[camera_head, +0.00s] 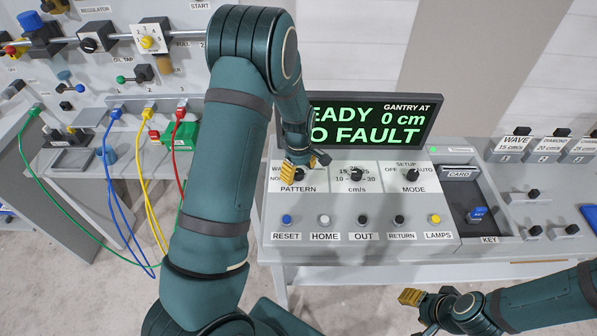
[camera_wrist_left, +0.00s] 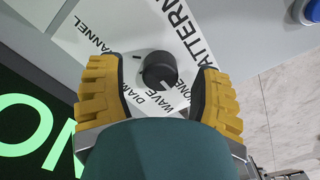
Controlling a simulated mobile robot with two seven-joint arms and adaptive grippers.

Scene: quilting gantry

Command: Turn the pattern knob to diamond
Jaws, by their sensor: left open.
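The pattern knob (camera_wrist_left: 158,70) is a round black knob on a white label plate (camera_wrist_left: 112,20). My left gripper (camera_head: 299,172) is open, with one yellow finger on each side of the knob; a gap shows on both sides.
The cm/s knob (camera_head: 357,174) and MODE knob (camera_head: 412,175) stand to the right. A row of buttons, including RESET (camera_head: 287,219) and LAMPS (camera_head: 435,219), lies in front. The display (camera_head: 375,122) rises behind. A card slot and key (camera_head: 478,214) are farther right.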

